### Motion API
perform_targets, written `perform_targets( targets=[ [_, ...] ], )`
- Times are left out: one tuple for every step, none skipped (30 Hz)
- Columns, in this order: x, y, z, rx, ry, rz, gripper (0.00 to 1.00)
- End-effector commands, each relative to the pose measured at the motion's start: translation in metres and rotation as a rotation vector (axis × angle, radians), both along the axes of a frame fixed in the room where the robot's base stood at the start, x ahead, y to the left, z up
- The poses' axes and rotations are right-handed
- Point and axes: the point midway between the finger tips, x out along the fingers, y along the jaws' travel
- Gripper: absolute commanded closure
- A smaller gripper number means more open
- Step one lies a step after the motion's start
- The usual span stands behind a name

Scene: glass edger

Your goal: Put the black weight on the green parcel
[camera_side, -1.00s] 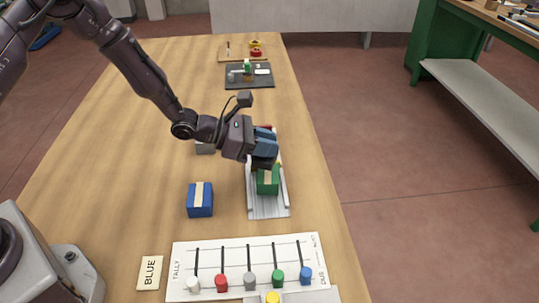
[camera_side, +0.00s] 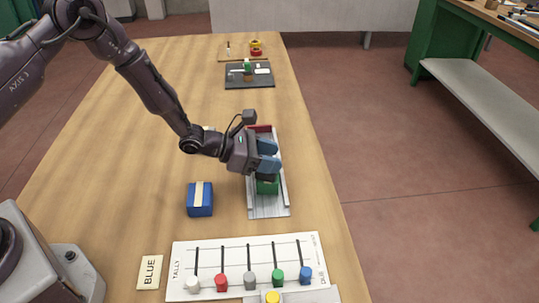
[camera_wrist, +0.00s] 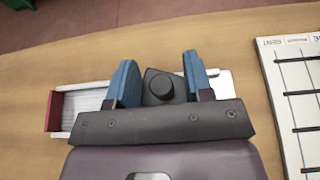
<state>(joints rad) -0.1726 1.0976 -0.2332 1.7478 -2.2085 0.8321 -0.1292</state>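The black weight (camera_wrist: 162,88), a dark block with a round knob, sits between the two blue fingers of my gripper (camera_wrist: 162,82) in the wrist view. In the side view my gripper (camera_side: 268,158) is over the grey channel tray (camera_side: 268,211), with the weight (camera_side: 266,177) low under the fingers. The green parcel (camera_side: 267,188) lies in the tray directly below the weight, its top covered. I cannot tell whether the weight touches it. The parcel is hidden in the wrist view.
The tray has a red end block (camera_wrist: 54,110). A blue parcel (camera_side: 200,200) with a tan strip stands left of the tray. A tally board (camera_side: 249,266) with coloured knobs and a BLUE card (camera_side: 150,272) lie in front. A dark mat (camera_side: 249,76) with small items is farther back.

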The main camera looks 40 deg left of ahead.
Motion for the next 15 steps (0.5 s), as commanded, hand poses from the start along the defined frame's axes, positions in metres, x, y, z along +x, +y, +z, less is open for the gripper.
perform_targets(
  targets=[
    [0.0,0.0,0.0,0.0,0.0,0.0,0.53],
    [0.0,0.0,0.0,0.0,0.0,0.0,0.53],
    [0.0,0.0,0.0,0.0,0.0,0.0,0.53],
    [0.0,0.0,0.0,0.0,0.0,0.0,0.53],
    [0.0,0.0,0.001,0.0,0.0,0.0,0.53],
    [0.0,0.0,0.003,0.0,-0.001,0.0,0.53],
    [0.0,0.0,0.005,0.0,-0.002,0.001,0.53],
    [-0.002,0.003,0.005,0.001,-0.001,0.002,0.53],
    [-0.005,0.006,0.007,0.001,0.0,0.002,0.53],
    [-0.008,0.009,0.008,0.002,0.001,0.002,0.53],
    [-0.011,0.013,0.011,0.002,0.0,0.003,0.53],
    [-0.017,0.018,0.014,0.001,-0.001,0.003,0.53],
    [-0.021,0.022,0.016,0.002,0.0,0.003,0.53],
    [-0.025,0.027,0.019,0.002,0.0,0.004,0.53],
    [-0.032,0.033,0.022,0.001,-0.001,0.004,0.53]
  ],
)
